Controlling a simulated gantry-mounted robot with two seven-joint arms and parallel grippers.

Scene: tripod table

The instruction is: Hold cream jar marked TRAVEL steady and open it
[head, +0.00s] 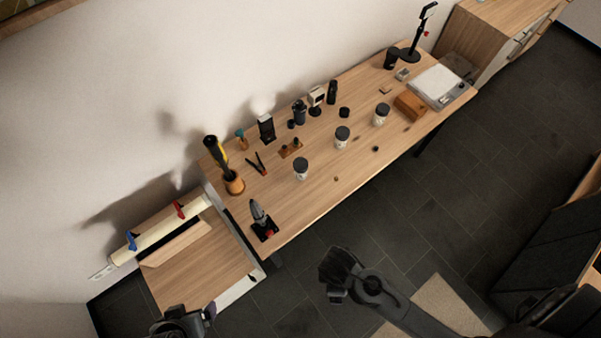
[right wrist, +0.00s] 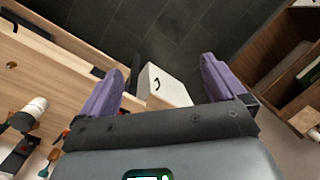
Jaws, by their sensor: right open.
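Three pale cream jars with dark lids stand upright on the wooden table (head: 320,190): a near-left jar (head: 301,172), a middle jar (head: 342,139) and a right jar (head: 381,118). Their labels are too small to read, so I cannot tell which is marked TRAVEL. My right gripper (head: 336,275) is in front of the table, apart from the jars; in the right wrist view its purple fingers (right wrist: 162,85) are spread with nothing between them. My left gripper (head: 190,322) is at the bottom left edge, far from the jars, its fingers mostly hidden.
A wooden block (head: 409,105) and a white device (head: 437,85) are at the table's right end. Pliers (head: 257,164), a tool in a wooden cup (head: 234,183) and a dark stand (head: 263,224) are at the left. Small dark bits lie around the jars. A lower bench (head: 200,270) adjoins the left.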

